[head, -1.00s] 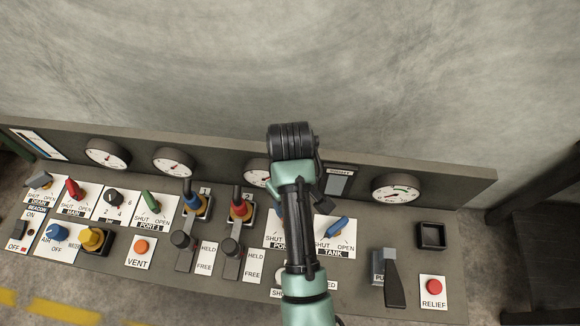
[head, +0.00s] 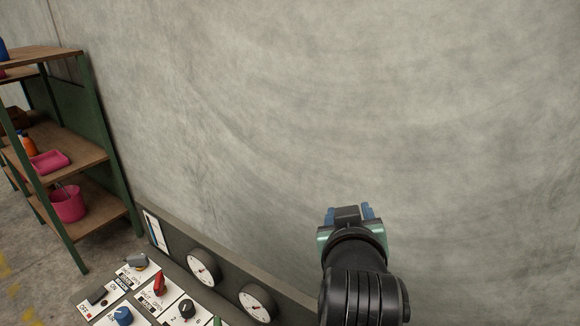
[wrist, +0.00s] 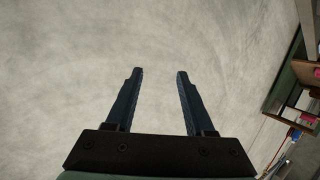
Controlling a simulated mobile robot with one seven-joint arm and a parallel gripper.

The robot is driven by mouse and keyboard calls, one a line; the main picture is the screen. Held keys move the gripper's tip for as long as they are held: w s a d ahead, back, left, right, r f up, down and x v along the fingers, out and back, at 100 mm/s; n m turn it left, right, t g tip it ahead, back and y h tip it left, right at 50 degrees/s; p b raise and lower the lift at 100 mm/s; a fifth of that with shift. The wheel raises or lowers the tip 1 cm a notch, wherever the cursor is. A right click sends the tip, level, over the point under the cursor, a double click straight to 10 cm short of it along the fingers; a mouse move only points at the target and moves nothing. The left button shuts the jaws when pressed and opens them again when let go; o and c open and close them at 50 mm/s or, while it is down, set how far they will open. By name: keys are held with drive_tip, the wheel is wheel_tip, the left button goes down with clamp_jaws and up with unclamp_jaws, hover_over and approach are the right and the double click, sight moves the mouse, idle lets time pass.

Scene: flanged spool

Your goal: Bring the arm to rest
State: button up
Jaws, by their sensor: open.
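My gripper (wrist: 157,75) is open and empty in the wrist view. Its two dark blue fingers stand apart, with bare grey wall behind them. In the head view my gripper (head: 348,212) is raised in front of the wall, right of the control panel (head: 228,289). It touches nothing that I can see. Only the panel's left end shows, with gauges, a red handle (head: 159,284), a blue knob (head: 122,315) and a black knob (head: 187,308). The rest of the panel is out of the head view.
A green-framed shelf (head: 107,150) with wooden boards stands at the left, holding a pink bucket (head: 67,204) and a pink tray (head: 49,161). It also shows at the right of the wrist view (wrist: 284,90). The grey wall (head: 300,100) behind my gripper is bare.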

drive_tip(key=s+a+r+t, duration=0.2)
drive_tip(key=r+t, duration=0.1)
drive_tip(key=r, duration=0.3)
drive_tip(key=s+a+r+t+b, duration=0.1)
drive_tip(key=a+r+t, duration=0.1)
drive_tip(key=r, duration=0.5)
drive_tip(key=s+a+r+t, duration=0.2)
drive_tip(key=r+t, duration=0.1)
drive_tip(key=r, duration=0.3)
drive_tip(key=s+a+r+m+t+y, duration=0.1)
drive_tip(key=s+r+t, duration=0.4)
drive_tip(key=s+r, duration=0.6)
drive_tip(key=shift+s+a+r+t+y+b, duration=0.2)
drive_tip(key=shift+a+r+t+y+b, duration=0.2)
drive_tip(key=shift+a+r+y, duration=0.6)
drive_tip(key=shift+a+f+h, duration=0.1)
drive_tip(key=shift+f+h, duration=0.2)
